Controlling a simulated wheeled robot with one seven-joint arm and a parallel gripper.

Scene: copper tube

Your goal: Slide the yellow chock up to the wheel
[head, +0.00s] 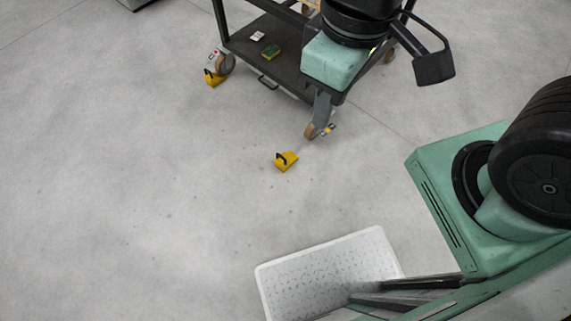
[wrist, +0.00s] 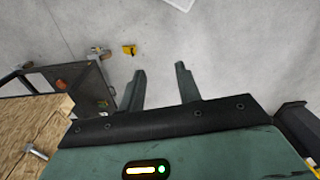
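A yellow chock (head: 288,162) with a black handle lies on the floor, apart from the cart's near caster wheel (head: 311,131). In the wrist view the chock (wrist: 129,50) is small and sits to the right of the wheel (wrist: 97,50), with a gap between them. A second yellow chock (head: 214,79) sits close against the cart's left wheel (head: 227,64). My gripper (wrist: 160,76) is open and empty, its two fingers spread. It is well above the floor, with the chock beyond the left fingertip in the wrist view.
The dark cart (head: 262,75) holds small items on its lower shelf; my arm hides part of it. A wooden surface (wrist: 35,130) is close at the wrist view's lower left. A white crate (head: 330,262) stands at the front. The floor around the chock is clear.

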